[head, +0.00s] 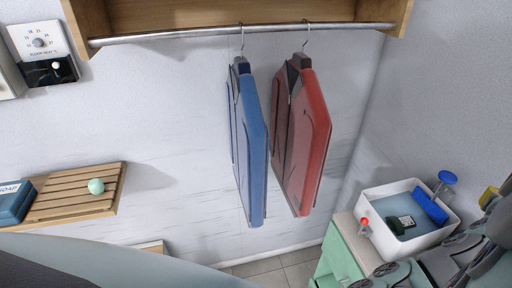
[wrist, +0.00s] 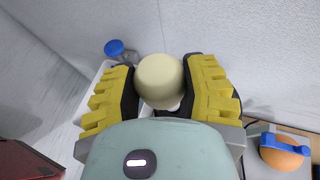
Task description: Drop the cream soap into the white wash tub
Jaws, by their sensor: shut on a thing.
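The cream soap (wrist: 160,84) is a rounded pale block between the yellow ridged fingers of my gripper (wrist: 160,70) in the wrist view. The gripper is shut on it. The white wash tub (head: 374,206) stands at the right in the head view, with bluish water, a blue piece and a dark green item inside. In the wrist view, part of its white rim (wrist: 88,97) shows behind the left finger; the soap and fingers hide most of it. In the head view only a yellow bit of my gripper shows at the right edge, and the soap is hidden.
Blue (head: 247,145) and red (head: 311,142) garments hang from a rail. A blue knob (head: 447,177) rises by the tub; an orange-and-blue item (wrist: 283,152) shows at lower right.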

